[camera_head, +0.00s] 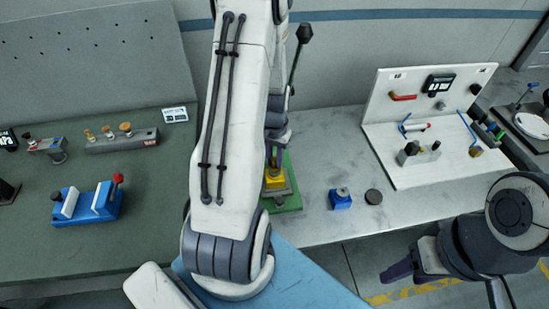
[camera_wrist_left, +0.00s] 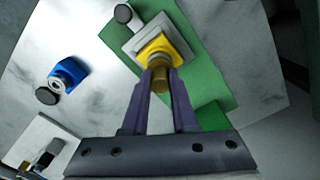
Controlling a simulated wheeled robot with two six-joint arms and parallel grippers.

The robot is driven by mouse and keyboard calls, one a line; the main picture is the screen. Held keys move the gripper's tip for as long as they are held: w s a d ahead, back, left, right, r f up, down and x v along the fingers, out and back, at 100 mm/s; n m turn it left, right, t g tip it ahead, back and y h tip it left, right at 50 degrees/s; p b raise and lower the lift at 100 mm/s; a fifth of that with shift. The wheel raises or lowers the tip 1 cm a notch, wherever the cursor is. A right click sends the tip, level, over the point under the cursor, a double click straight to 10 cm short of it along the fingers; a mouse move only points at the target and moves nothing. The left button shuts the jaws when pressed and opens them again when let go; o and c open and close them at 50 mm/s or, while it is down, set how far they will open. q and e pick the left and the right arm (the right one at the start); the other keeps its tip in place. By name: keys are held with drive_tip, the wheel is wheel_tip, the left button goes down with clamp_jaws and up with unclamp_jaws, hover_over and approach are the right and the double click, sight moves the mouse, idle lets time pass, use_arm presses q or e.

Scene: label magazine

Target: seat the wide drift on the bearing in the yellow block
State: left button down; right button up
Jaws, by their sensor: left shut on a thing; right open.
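The yellow block (camera_head: 275,182) sits on a grey plate on the green base (camera_head: 291,203), partly hidden by my left arm. In the left wrist view the yellow block (camera_wrist_left: 176,46) lies just beyond my left fingertips. My left gripper (camera_wrist_left: 160,82) is shut on a brass-coloured cylinder, the drift (camera_wrist_left: 160,77), whose far end overlaps a round ring, apparently the bearing (camera_wrist_left: 157,60), on the block. I cannot tell whether drift and ring touch. My right gripper (camera_head: 405,270) is open at the lower right, away from the block, partly hidden by its arm.
A white fixture board (camera_head: 430,155) is at the right. A blue vise-like fixture (camera_head: 88,204) stands left.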

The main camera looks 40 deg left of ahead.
sight(274, 158)
use_arm(q)
drive_tip(key=shift+f+b, duration=0.3)
drive_tip(key=shift+f, duration=0.15)
drive_tip(key=c, duration=0.6)
unclamp_jaws()
wheel_tip(274, 158, up, 11)
drive_tip(key=shift+f+b, duration=0.2)
drive_tip(key=shift+b, duration=0.55)
drive_tip(key=s+d+r+m+b, duration=0.1)
drive_tip(key=d+r+m, duration=0.15)
drive_tip(key=d, duration=0.75)
drive_tip(key=s+d+r+m, duration=0.1)
drive_tip(key=s+d+m, duration=0.15)
drive_tip(key=d, duration=0.75)
drive_tip(key=s+d+m, duration=0.1)
drive_tip(key=s+d, duration=0.2)
drive_tip(key=s, duration=0.1)
drive_tip(key=s+d+m, duration=0.2)
drive_tip(key=s+d, duration=0.2)
drive_tip(key=s+d+r+m+h+b, duration=0.1)
drive_tip(key=s+d+m, duration=0.1)
drive_tip(key=s+d, duration=0.1)
drive_tip(key=shift+s+d, duration=0.2)
drive_tip(key=shift+s, duration=0.6)
